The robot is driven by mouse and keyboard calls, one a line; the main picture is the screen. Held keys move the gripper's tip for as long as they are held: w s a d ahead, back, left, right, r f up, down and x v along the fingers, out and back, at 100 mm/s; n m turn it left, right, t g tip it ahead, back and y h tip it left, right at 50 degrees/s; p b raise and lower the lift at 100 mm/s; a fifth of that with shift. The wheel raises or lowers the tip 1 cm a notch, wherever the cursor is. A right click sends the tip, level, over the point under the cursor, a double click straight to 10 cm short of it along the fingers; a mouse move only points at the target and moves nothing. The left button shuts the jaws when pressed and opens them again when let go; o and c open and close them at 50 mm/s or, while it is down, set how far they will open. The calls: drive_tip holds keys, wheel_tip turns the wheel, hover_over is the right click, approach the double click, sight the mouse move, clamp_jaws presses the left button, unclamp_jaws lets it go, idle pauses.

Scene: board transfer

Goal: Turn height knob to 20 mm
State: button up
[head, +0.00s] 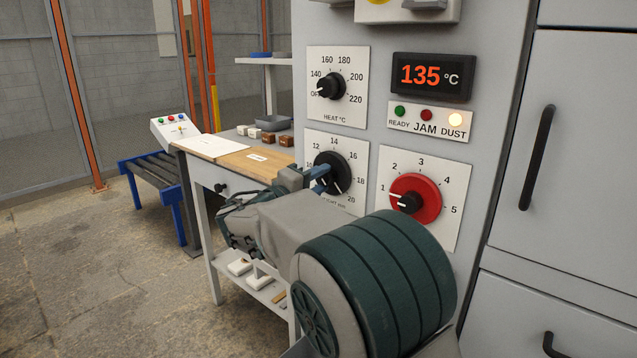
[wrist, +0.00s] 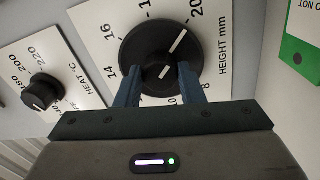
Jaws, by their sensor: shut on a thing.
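The height knob (head: 332,170) is a round black knob on a white scale plate marked in mm, on the grey machine front. In the wrist view the knob (wrist: 150,45) fills the top middle. Its white pointer line aims at the 20 mark, and in the head view it points lower right, towards 20. My gripper (head: 318,180) reaches in from the lower left. In the wrist view its two blue fingers (wrist: 160,84) are shut on the knob's central grip, one on each side. The fingers hide part of the scale near 10 and 12.
The heat knob (head: 331,86) is above, and a red dial (head: 415,198) set near 1 is close on the right. A display (head: 433,76) reads 135 °C, with the DUST lamp (head: 455,119) lit. A workbench (head: 213,149) and roller conveyor (head: 157,170) stand at left.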

drive_tip(key=o, duration=1)
drive_tip(key=p+v, duration=0.2)
drive_tip(key=v, duration=1.2)
drive_tip(key=shift+f, duration=0.15)
drive_tip(key=s+d+r+m+g+y+p, duration=0.1)
drive_tip(key=s+d+r+g+p, duration=0.15)
drive_tip(key=d+g+p, duration=0.6)
drive_tip(key=s+d+r+m+g+y+p, duration=0.1)
drive_tip(key=s+d+r+m+p, duration=0.15)
drive_tip(key=d, duration=1.05)
drive_tip(key=s+d+r+m+y+p, duration=0.1)
drive_tip(key=s+r+y+p, duration=0.1)
drive_tip(key=s+p, duration=0.3)
drive_tip(key=s+d+r+m+g+y+p, duration=0.1)
drive_tip(key=s+d+m+y+p, duration=0.1)
drive_tip(key=s+y+p, duration=0.2)
drive_tip(key=s+d+r+m+g+y+p, duration=0.1)
drive_tip(key=s+d+r+m+y+p, duration=0.1)
drive_tip(key=s+p, duration=0.4)
drive_tip(key=s+y, duration=0.1)
drive_tip(key=s, duration=0.1)
drive_tip(key=shift+s+r+p, duration=0.3)
drive_tip(key=shift+p, duration=0.05)
